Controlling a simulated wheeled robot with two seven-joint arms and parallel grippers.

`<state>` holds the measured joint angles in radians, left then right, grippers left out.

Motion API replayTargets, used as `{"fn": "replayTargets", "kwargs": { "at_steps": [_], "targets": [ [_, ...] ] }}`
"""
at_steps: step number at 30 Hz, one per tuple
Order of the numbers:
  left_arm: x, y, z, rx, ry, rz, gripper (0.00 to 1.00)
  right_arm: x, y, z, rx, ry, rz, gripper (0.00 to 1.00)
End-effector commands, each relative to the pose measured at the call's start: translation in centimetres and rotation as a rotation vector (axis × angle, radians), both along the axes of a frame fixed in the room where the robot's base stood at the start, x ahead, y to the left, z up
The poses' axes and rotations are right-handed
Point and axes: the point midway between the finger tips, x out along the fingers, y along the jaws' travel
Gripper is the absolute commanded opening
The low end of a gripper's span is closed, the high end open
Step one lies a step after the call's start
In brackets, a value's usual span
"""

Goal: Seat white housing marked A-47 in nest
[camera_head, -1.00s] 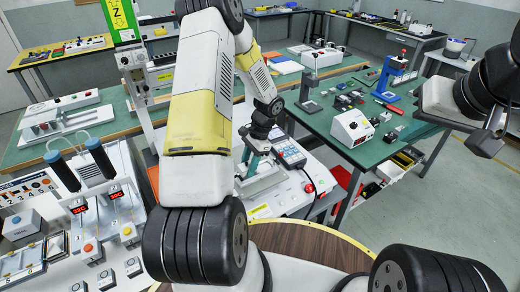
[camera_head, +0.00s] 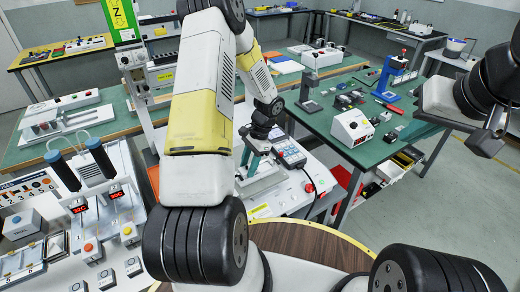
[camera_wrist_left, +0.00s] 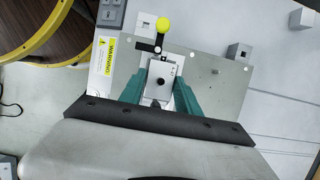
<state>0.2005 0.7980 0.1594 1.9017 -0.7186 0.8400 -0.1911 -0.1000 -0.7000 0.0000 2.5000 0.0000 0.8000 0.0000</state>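In the left wrist view a small pale block, apparently the white housing (camera_wrist_left: 160,77), has a dark round spot on its face. No A-47 marking can be read. My left gripper (camera_wrist_left: 161,75) has its teal fingers on both sides of it, seemingly touching. The block is over a grey metal plate (camera_wrist_left: 222,88), where the nest appears to be; the nest is hidden, so I cannot tell whether the block is seated. In the head view my left gripper (camera_head: 254,163) points down over the white station, partly hidden by my arm. My right gripper (camera_head: 482,141) hangs at the right edge, its fingers unclear.
A keypad box (camera_head: 291,155) and red button (camera_head: 309,188) are right of the left gripper. A round wooden table (camera_head: 315,243) is in front.

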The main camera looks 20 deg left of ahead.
Motion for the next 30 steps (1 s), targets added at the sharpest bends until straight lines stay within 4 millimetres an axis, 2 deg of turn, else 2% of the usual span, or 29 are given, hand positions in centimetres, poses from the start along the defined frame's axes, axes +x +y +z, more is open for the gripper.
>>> {"fn": "replayTargets", "kwargs": {
  "at_steps": [13,24,30],
  "targets": [
    [0.1,-0.1,0.4,0.000,-0.001,0.000,0.61,0.0,0.0,0.0,0.000,0.000,0.000,0.00],
    [1.6,-1.4,5.8,0.000,-0.003,-0.001,0.61,0.0,0.0,0.0,0.000,0.000,0.000,0.00],
    [1.9,-1.7,7.2,-0.001,0.001,0.000,0.61,0.0,0.0,0.0,0.000,0.000,0.000,0.00]
  ]
}}
